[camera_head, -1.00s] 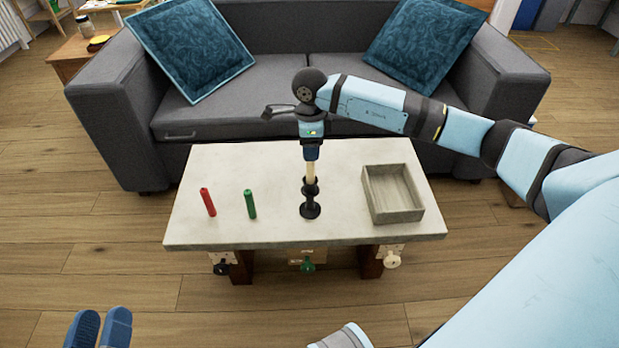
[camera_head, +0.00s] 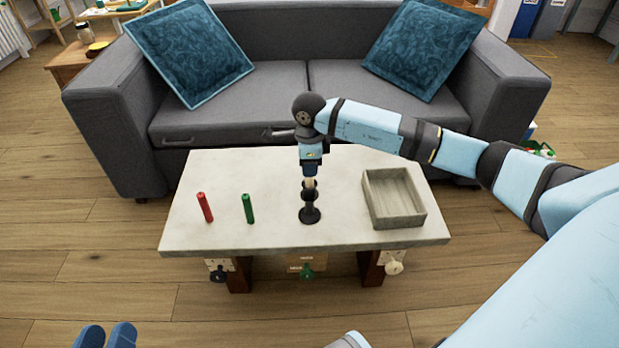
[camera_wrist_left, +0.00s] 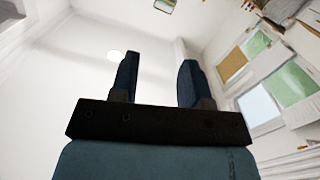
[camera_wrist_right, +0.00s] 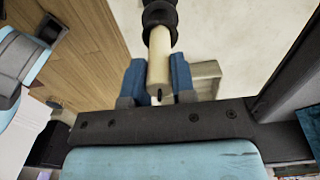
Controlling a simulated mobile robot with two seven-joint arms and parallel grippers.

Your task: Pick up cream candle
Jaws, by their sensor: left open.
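The cream candle (camera_head: 310,184) stands upright in a black candle holder (camera_head: 310,215) on the table; most of it is hidden by my right gripper (camera_head: 310,176) above it. In the right wrist view the candle (camera_wrist_right: 159,62) lies between the two blue fingers of my right gripper (camera_wrist_right: 157,75), its wick end towards the palm. Both fingers appear to touch its sides. Its other end sits in the black holder (camera_wrist_right: 160,15). My left gripper (camera_head: 105,336) is at the lower left of the head view, open and empty, also in the left wrist view (camera_wrist_left: 158,80).
The pale table (camera_head: 270,180) also bears a red candle (camera_head: 205,207), a green candle (camera_head: 248,208) and an empty grey wooden tray (camera_head: 400,222) to the right. Several small items hang on the table's front. A grey sofa (camera_head: 280,90) stands behind it.

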